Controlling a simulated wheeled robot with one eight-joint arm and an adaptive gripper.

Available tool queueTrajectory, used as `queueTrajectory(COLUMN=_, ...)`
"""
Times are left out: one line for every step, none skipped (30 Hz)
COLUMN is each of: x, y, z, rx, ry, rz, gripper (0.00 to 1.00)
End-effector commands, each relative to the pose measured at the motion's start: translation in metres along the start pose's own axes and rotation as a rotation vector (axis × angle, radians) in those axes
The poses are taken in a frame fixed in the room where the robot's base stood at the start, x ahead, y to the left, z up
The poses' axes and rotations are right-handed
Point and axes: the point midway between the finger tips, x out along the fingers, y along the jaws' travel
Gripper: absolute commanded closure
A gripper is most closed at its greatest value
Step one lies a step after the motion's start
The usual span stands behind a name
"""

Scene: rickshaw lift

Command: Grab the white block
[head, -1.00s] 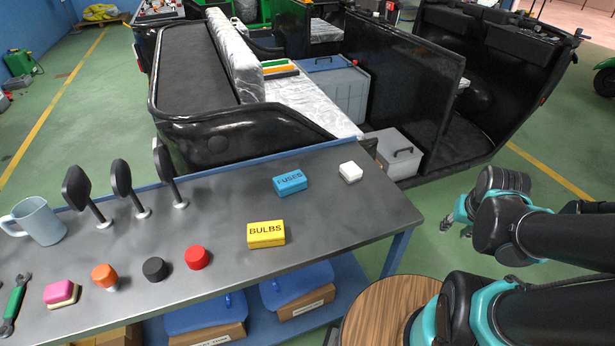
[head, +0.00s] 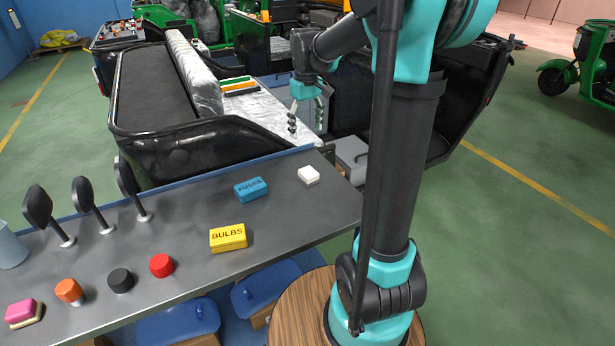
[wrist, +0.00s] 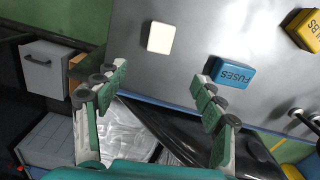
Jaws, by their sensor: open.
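The white block (head: 308,175) lies on the grey workbench (head: 285,222) near its far right corner. It also shows in the wrist view (wrist: 160,38), beyond my fingertips and slightly left of the middle of the gap between them. My gripper (head: 308,118) is open and empty, with its fingers pointing down. In the head view it appears above and behind the white block, over the far edge of the bench. In the wrist view both fingers of my gripper (wrist: 160,78) are spread wide, and neither touches the block.
A blue FUSES box (head: 251,189) lies left of the white block, with a yellow BULBS box (head: 228,237) nearer. Mirrors (head: 88,204) stand along the bench's far edge. The black rickshaw body (head: 190,150) is behind the bench. A grey case (head: 351,158) sits beyond its right end.

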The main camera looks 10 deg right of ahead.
Motion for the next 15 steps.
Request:
queueTrajectory(x=0.005, y=0.000, z=-0.001, rx=-0.002, ry=-0.002, rz=-0.001, gripper=0.31)
queueTrajectory(x=0.009, y=0.000, z=-0.001, rx=-0.003, ry=-0.002, rz=-0.001, gripper=0.31)
queueTrajectory(x=0.016, y=0.000, z=-0.001, rx=-0.003, ry=-0.002, rz=-0.001, gripper=0.31)
queueTrajectory(x=0.022, y=0.000, z=-0.001, rx=-0.002, ry=-0.002, rz=-0.001, gripper=0.31)
queueTrajectory(x=0.028, y=0.000, z=-0.001, rx=-0.002, ry=-0.002, rz=-0.001, gripper=0.31)
queueTrajectory(x=0.036, y=0.000, z=-0.001, rx=-0.002, ry=-0.002, rz=-0.001, gripper=0.31)
queueTrajectory(x=0.042, y=0.000, z=-0.001, rx=-0.002, ry=-0.002, rz=0.000, gripper=0.31)
queueTrajectory(x=0.048, y=0.000, z=-0.001, rx=-0.002, ry=-0.001, rz=0.000, gripper=0.31)
queueTrajectory(x=0.056, y=0.000, z=-0.001, rx=-0.001, ry=-0.001, rz=0.000, gripper=0.31)
queueTrajectory(x=0.062, y=0.000, z=-0.001, rx=-0.001, ry=-0.001, rz=0.000, gripper=0.31)
queueTrajectory(x=0.068, y=0.000, z=-0.001, rx=-0.001, ry=-0.001, rz=0.000, gripper=0.31)
queueTrajectory(x=0.076, y=0.000, z=-0.001, rx=-0.001, ry=-0.001, rz=0.000, gripper=0.31)
queueTrajectory(x=0.082, y=0.000, z=-0.001, rx=-0.001, ry=-0.001, rz=0.000, gripper=0.31)
queueTrajectory(x=0.087, y=0.000, z=-0.001, rx=-0.001, ry=-0.001, rz=0.000, gripper=0.31)
queueTrajectory(x=0.094, y=0.000, z=-0.001, rx=-0.001, ry=-0.001, rz=0.000, gripper=0.31)
